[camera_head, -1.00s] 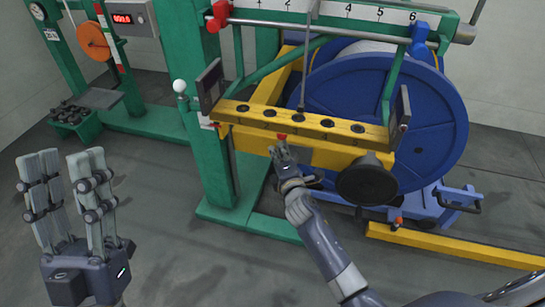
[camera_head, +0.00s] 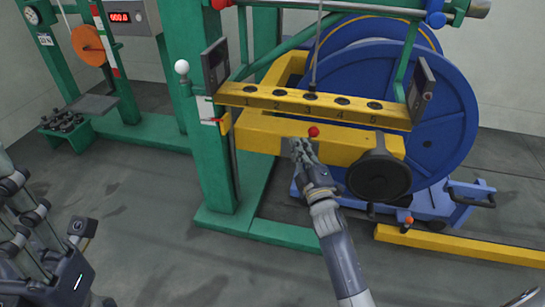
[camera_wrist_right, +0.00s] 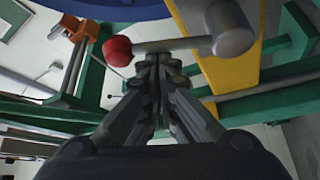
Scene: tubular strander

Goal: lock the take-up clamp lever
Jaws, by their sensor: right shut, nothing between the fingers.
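The clamp lever has a red ball knob (camera_head: 313,132), which stands out in front of the yellow beam, below the numbered bar. In the right wrist view the red knob (camera_wrist_right: 117,50) sits on the left end of a grey rod (camera_wrist_right: 178,45) that runs to a round grey hub (camera_wrist_right: 232,38) by the yellow beam. My right gripper (camera_head: 299,143) is shut and empty, just below and left of the knob. Its fingertips (camera_wrist_right: 160,60) lie close to the rod; contact cannot be told. My left gripper (camera_head: 22,205) is open and empty, partly cut off at the lower left.
A numbered yellow bar (camera_head: 285,103) with black holes lies above the beam (camera_head: 262,135). A black round disc (camera_head: 379,175) is right of my right gripper. The blue reel (camera_head: 440,125) stands behind. A green post (camera_head: 210,160) is on the left. The floor (camera_head: 190,255) in front is clear.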

